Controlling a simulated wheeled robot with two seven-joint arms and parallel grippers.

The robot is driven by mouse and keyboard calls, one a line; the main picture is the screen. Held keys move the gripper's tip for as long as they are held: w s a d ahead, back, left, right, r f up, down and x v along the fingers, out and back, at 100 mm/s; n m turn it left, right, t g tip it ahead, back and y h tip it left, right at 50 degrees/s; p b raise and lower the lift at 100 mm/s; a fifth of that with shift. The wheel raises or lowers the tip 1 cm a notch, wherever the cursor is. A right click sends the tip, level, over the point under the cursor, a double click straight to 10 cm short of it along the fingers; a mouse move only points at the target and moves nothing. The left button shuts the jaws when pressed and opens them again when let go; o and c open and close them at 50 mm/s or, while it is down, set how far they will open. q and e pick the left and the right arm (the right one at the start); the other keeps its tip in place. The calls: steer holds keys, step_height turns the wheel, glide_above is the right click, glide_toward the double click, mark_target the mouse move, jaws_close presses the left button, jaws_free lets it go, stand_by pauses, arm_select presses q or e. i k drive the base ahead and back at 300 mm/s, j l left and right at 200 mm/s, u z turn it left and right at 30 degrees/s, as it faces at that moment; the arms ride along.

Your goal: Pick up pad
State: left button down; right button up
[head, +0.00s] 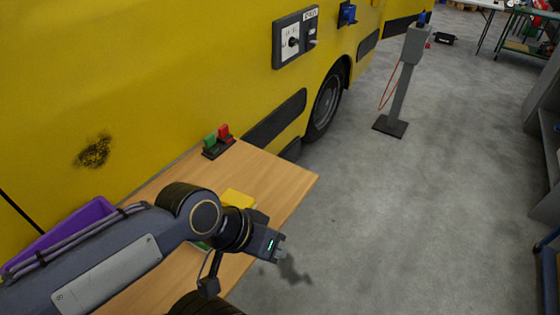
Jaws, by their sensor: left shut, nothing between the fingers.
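A flat yellow block (238,198), which looks like the pad, lies on the wooden table (285,185). My left arm and wrist partly hide it. My left gripper (281,255) is shut and empty. In the picture it shows past the table's right edge, over the grey floor, to the lower right of the yellow block and apart from it. My right gripper is not in view.
A purple bin (75,232) stands at the table's left, partly behind my arm. Green and red blocks stand in a dark holder (218,150) at the back. The yellow van (150,70) borders the table. A grey post (403,85) stands on open floor.

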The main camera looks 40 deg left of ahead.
mark_target(232, 197)
steer(key=i+u, duration=0.15)
steer(key=i, duration=0.3)
steer(key=i+l+u, duration=0.15)
steer(key=i, duration=0.25)
steer(key=i+l+u, duration=0.2)
steer(key=i, duration=0.25)
steer(key=i+l+u, duration=0.15)
steer(key=i, duration=0.3)
steer(key=u, duration=4.1)
